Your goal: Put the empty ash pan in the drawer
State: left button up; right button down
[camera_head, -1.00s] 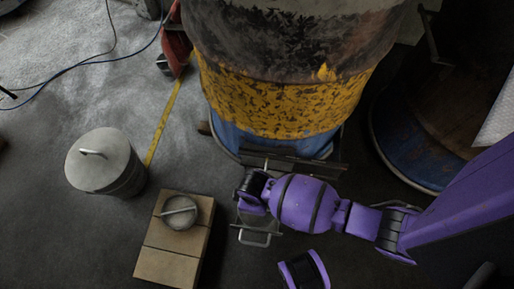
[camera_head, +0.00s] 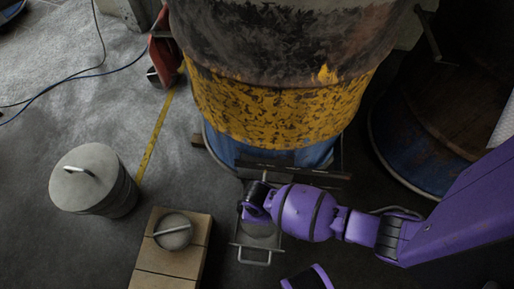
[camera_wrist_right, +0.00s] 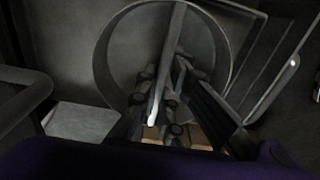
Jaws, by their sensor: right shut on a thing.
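The ash pan is a round grey metal pan (camera_wrist_right: 222,30) with a straight bar handle (camera_wrist_right: 175,45) across it in the right wrist view. My right gripper (camera_wrist_right: 160,112) is shut on that bar. In the head view my right gripper (camera_head: 256,204) reaches down over the pulled-out drawer (camera_head: 238,243), a grey tray with a loop handle (camera_head: 255,262) in front of the barrel oven (camera_head: 270,100). The pan is mostly hidden there by my wrist. I cannot tell whether it touches the drawer floor. My left gripper is not in view.
A lidded metal bin (camera_head: 92,180) stands at the left. A round grey object with a bar handle (camera_head: 173,232) lies on tan blocks (camera_head: 165,262) left of the drawer. Another barrel (camera_head: 430,130) lies at the right. Dark floor between blocks and drawer is clear.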

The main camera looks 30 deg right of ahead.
jog(key=c, duration=2)
grip_release()
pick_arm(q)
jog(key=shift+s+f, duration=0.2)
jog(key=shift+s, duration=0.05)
pick_arm(e)
jog(key=shift+o, duration=0.5)
